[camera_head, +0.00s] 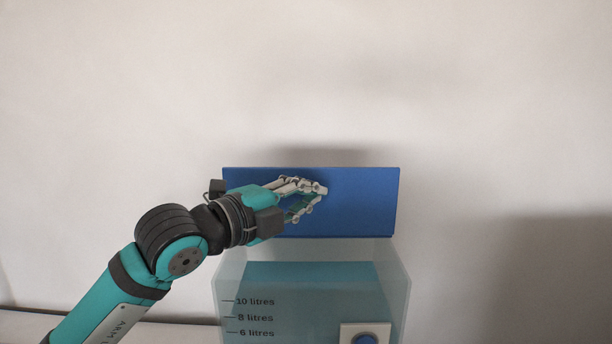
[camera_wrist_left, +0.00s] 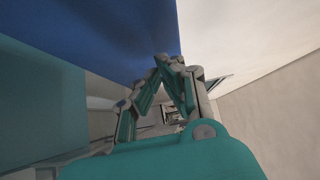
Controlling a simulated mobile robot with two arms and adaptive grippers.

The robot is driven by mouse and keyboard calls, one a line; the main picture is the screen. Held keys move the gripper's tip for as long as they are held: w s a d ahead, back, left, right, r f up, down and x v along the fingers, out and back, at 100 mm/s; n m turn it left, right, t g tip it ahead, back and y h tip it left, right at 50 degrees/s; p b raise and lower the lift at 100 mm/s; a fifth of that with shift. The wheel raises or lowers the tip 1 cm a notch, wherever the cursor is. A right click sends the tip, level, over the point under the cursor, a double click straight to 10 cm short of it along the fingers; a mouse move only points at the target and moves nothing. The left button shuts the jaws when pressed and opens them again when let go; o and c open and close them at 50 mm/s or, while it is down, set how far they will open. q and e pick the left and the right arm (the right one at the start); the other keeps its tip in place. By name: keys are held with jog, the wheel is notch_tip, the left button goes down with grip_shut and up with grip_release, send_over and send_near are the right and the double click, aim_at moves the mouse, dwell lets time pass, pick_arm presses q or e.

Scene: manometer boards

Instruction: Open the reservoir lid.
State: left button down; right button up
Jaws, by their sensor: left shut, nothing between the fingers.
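The blue reservoir lid (camera_head: 360,205) stands raised along the far edge of the clear tank (camera_head: 395,300), its broad face toward me. The tank's top shows open below it, with blue liquid (camera_head: 310,275) inside. My left gripper (camera_head: 322,190) is in front of the lid's face, left of its middle, and covers part of it. Its fingers are shut with nothing between them. In the left wrist view the lid (camera_wrist_left: 110,30) fills the upper left, close beside the fingertips (camera_wrist_left: 168,60). I cannot tell whether they touch it. My right gripper is not in view.
The tank front carries litre marks (camera_head: 255,318) and a white plate with a blue round button (camera_head: 365,340). A pale wall (camera_head: 500,120) stands behind the lid. The space right of the tank looks clear.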

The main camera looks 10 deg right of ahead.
aim_at(317, 181)
pick_arm(q)
jog(key=shift+w, duration=0.6)
jog(key=shift+w+d+r+g+b, duration=0.15)
jog(key=shift+w+r+b, duration=0.1)
jog(key=shift+w, duration=0.2)
jog(key=shift+w+r+g+b, duration=0.15)
jog(key=shift+w+b, duration=0.1)
jog(key=shift+w, duration=0.15)
jog(key=shift+w+n+y, duration=0.25)
jog(key=shift+n+y, duration=0.05)
jog(key=shift+n, duration=0.1)
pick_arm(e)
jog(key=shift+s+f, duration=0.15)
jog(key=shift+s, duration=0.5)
pick_arm(q)
jog(key=shift+w+f, duration=0.1)
